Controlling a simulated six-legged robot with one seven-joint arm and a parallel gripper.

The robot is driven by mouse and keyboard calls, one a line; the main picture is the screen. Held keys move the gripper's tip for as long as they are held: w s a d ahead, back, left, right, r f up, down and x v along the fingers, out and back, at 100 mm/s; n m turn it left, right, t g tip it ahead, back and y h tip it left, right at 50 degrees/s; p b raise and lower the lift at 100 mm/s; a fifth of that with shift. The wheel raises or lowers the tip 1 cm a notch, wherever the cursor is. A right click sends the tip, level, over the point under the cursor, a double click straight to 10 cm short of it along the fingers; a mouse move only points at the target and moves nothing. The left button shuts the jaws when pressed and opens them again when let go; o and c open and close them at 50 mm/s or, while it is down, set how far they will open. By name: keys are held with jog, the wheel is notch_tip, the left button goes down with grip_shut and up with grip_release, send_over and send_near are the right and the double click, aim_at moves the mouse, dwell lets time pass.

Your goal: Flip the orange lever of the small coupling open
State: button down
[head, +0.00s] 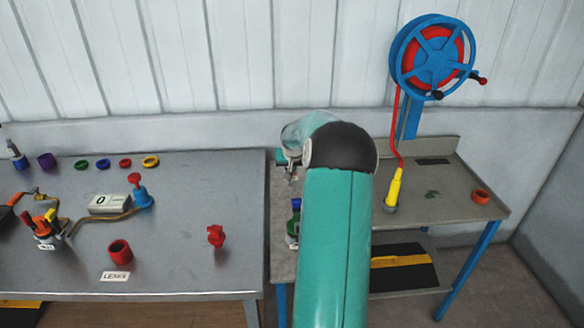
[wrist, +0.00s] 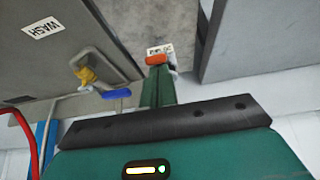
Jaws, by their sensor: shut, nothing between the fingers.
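In the wrist view, my gripper (wrist: 158,73) has its green fingers together, shut and empty. An orange piece (wrist: 156,59), which looks like the small coupling's lever, shows right at the fingertips, beside a white label (wrist: 159,48). I cannot tell if the fingers touch it. The coupling's body is mostly hidden behind my fingers, so the lever's angle is unclear. In the head view, my arm blocks much of this area. A blue and green fitting (head: 295,212) shows just left of my arm, on a grey bench.
A blue-handled valve with a yellow part (wrist: 86,75) is close left of my fingers, near the WASH label (wrist: 42,27). The left table (head: 180,270) holds several coloured rings and fittings. A hose reel (head: 433,57) hangs over the right bench, with a yellow nozzle (head: 393,188).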

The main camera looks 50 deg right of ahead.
jog(key=v, duration=1.3)
jog(key=shift+s+a+r, duration=0.15)
jog(key=shift+s+r, duration=0.05)
jog(key=shift+r, duration=0.15)
jog(key=a+r+n+t+y, duration=0.1)
jog(key=a+r+n, duration=0.15)
jog(key=a, duration=1.25)
jog(key=a+r+n, duration=0.2)
jog(key=a+r, duration=0.2)
jog(key=a, duration=1)
jog(key=s+a+f+n+y, duration=0.1)
jog(key=s+a+n, duration=0.1)
jog(key=s+a, duration=0.5)
jog(key=s+a+f+n+y, duration=0.1)
jog(key=s+a+n+y, duration=0.1)
jog(key=s+a, duration=0.6)
jog(key=a+n, duration=0.1)
jog(key=a, duration=0.5)
jog(key=shift+s+a+f+t+y, duration=0.2)
jog(key=shift+s+f+t+y, duration=0.05)
jog(key=shift+f+t+y, duration=0.1)
